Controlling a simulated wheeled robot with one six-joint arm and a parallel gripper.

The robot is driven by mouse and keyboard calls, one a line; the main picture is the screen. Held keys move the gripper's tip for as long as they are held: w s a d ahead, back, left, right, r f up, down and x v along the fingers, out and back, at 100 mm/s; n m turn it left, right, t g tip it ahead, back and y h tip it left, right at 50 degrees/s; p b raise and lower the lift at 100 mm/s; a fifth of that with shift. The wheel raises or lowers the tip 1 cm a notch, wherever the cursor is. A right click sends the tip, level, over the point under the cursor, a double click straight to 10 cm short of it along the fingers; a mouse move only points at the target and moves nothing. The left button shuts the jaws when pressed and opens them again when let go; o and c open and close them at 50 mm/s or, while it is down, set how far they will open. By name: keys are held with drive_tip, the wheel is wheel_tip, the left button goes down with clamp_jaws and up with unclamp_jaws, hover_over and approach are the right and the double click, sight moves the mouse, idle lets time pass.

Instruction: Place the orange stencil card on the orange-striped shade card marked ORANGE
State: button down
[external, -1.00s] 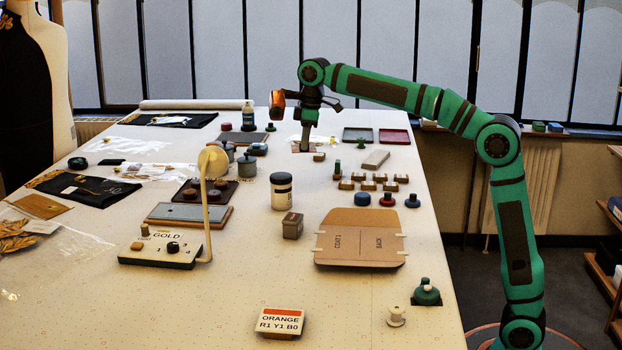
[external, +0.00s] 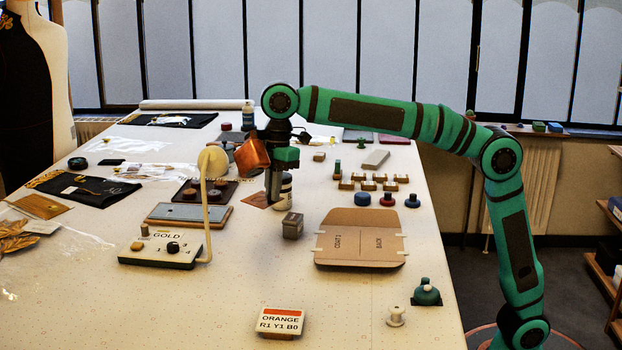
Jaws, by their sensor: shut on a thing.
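The shade card marked ORANGE (external: 280,322), with an orange stripe along its top, sits tilted up at the front of the table. My gripper (external: 272,200) points down over the middle of the table, shut on the orange stencil card (external: 256,199). The stencil is a thin, flat, brownish-orange piece sticking out to the left of the fingers. It appears held above the tabletop, well behind the shade card and a little to its left. The part of the stencil between the fingers is hidden.
A white jar (external: 286,190) is partly hidden behind my gripper. A small grey box (external: 292,226) stands just to its right and nearer. The GOLD panel (external: 160,251) with its curved post (external: 207,210) is at left, a cardboard template (external: 360,240) at right. The table before the shade card's back is clear.

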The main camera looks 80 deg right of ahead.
drive_tip(key=s+a+n, duration=0.3)
drive_tip(key=s+a, duration=0.1)
drive_tip(key=a, duration=0.8)
drive_tip(key=s+a+n, duration=0.3)
drive_tip(key=s+a, duration=0.1)
drive_tip(key=a, duration=0.8)
approach(296, 322)
drive_tip(key=shift+g, duration=0.4)
drive_tip(key=f, duration=0.5)
drive_tip(key=shift+w+a+f, duration=0.25)
drive_tip(key=shift+w+f, duration=0.05)
drive_tip(key=shift+w, duration=0.05)
drive_tip(key=shift+f, duration=0.1)
drive_tip(key=c, duration=1.6)
unclamp_jaws()
drive_tip(key=shift+o, duration=0.2)
wheel_tip(296, 322, up, 12)
drive_tip(key=d, duration=0.1)
drive_tip(key=shift+d, duration=0.4)
